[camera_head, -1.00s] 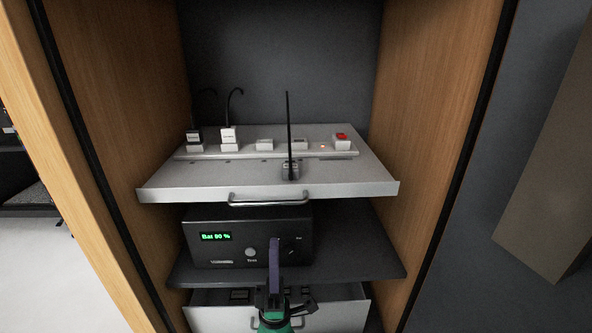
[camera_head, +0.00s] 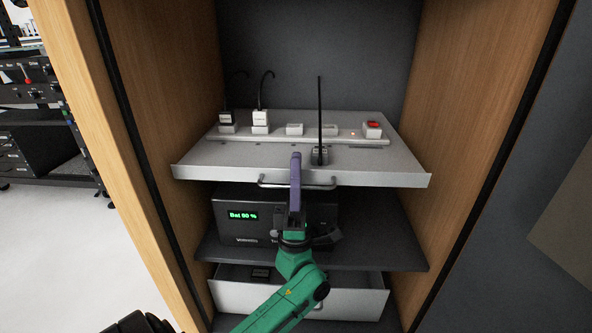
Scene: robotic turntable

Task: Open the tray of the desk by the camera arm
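A light grey tray (camera_head: 250,157) projects from the wooden cabinet, with a metal bar handle (camera_head: 328,186) on its front edge. My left gripper (camera_head: 295,160) is upright in front of the handle's middle, its purple finger seen edge-on and its tip above the tray's front lip. I cannot tell whether it touches the handle, or how far apart the fingers are. The green wrist hides part of the shelf below. A lower drawer (camera_head: 350,300) with a white front stands partly out. My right gripper is not in view. I cannot make out a camera arm.
On the tray are a power strip (camera_head: 342,140) with plugs and a red switch (camera_head: 373,126), and a small black-antenna device (camera_head: 320,155). A black battery unit (camera_head: 240,214) sits on the dark shelf (camera_head: 395,250). Wooden cabinet sides (camera_head: 165,120) flank both. Open floor lies left.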

